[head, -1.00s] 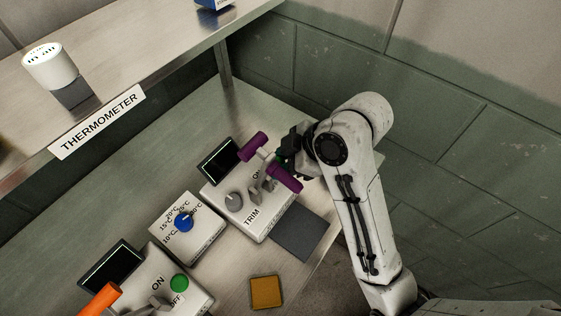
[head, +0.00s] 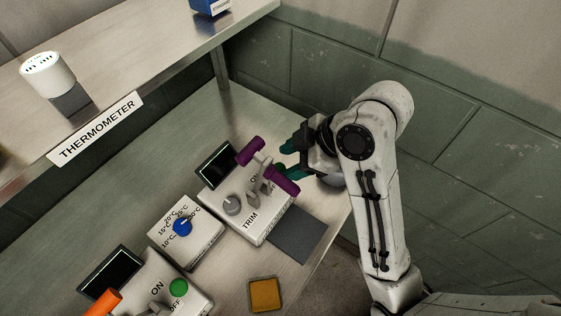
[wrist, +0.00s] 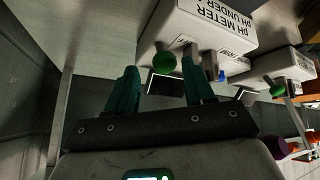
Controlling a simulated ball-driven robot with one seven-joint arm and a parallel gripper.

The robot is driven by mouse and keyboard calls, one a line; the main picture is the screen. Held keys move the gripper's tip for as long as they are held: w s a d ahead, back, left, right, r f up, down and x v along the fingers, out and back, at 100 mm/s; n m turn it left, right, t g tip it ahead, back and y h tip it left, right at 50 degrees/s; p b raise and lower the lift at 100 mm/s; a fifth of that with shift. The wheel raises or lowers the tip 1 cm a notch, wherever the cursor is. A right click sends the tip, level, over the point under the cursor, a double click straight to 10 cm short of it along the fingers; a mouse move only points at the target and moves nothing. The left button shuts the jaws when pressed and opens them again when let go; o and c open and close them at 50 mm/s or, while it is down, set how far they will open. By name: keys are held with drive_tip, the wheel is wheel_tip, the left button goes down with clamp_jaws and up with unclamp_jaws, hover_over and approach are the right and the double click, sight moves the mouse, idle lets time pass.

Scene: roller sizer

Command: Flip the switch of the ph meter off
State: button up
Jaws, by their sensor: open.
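The pH meter, a white box (head: 250,218) with a dark screen (head: 216,165), a grey knob (head: 232,204) and ON and TRIM lettering, stands on the steel bench. A grey lever carries two purple bars, an upper one (head: 250,152) and a lower one (head: 285,181). My gripper (head: 284,158), with green fingers, is open just right of the bars, apart from the upper one; its gap to the lower one is hard to judge. In the wrist view, the box's lettered face (wrist: 222,18) is upside down, and a green knob (wrist: 164,61) appears between my open fingers (wrist: 162,72).
A white temperature dial box (head: 187,232) with a blue knob and another meter (head: 150,270) with an orange handle (head: 102,303) stand to the left. A dark pad (head: 297,236) and a mustard block (head: 264,294) lie lower right. A THERMOMETER shelf (head: 97,128) is above; a green wall is behind.

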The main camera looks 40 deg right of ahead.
drive_tip(key=p+v, duration=0.6)
drive_tip(key=shift+s+r+p, duration=0.2)
drive_tip(key=shift+r+p, duration=0.05)
drive_tip(key=shift+p, duration=0.05)
drive_tip(key=shift+d, duration=0.15)
idle(0.4)
